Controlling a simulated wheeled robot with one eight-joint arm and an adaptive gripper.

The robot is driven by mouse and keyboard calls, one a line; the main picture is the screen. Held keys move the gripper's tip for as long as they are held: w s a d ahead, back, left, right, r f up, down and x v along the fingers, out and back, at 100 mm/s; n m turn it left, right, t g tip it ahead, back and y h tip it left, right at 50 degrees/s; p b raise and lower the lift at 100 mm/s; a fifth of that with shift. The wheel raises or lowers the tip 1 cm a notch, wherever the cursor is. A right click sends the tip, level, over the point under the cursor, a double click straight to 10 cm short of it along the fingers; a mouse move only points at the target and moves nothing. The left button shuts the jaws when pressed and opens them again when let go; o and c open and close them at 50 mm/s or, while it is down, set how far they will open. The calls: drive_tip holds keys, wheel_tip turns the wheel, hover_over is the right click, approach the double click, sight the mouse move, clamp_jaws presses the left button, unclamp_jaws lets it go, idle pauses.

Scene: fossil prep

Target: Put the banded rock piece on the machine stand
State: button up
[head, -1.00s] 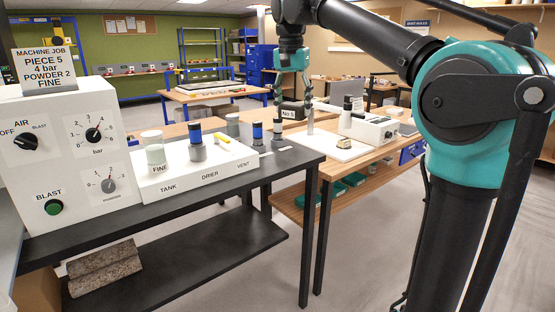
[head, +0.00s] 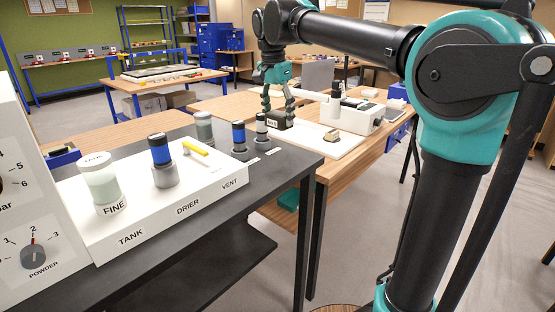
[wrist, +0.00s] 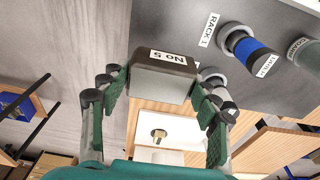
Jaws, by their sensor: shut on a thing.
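My gripper (head: 277,108) is shut on a dark block labelled No 5 (head: 280,121), over the far end of the benches. In the wrist view, the block (wrist: 162,80) sits between the green-padded fingers and shows a dark band above a paler grey face. I cannot tell for sure that this is the banded rock piece. A small brown piece (head: 332,136) lies on a white board (head: 345,147) to the right of the gripper; its banding is too small to read. I cannot make out which thing is the machine stand.
The black bench carries a white panel marked TANK, DRIER and VENT (head: 150,215), with a FINE jar (head: 103,185) and a blue-banded bottle (head: 161,160). More bottles (head: 239,140) stand near the block. A white machine (head: 360,118) stands behind the board.

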wheel_tip(320, 180, down, 14)
drive_tip(key=shift+f, duration=0.1)
idle(0.4)
drive_tip(key=o, duration=1.4)
drive_tip(key=r, duration=0.4)
drive_tip(key=s+r, duration=0.1)
drive_tip(key=r, duration=0.3)
drive_tip(key=a+r, duration=0.1)
drive_tip(key=r, duration=0.3)
drive_tip(key=shift+s, duration=0.15)
drive_tip(key=shift+d, duration=0.15)
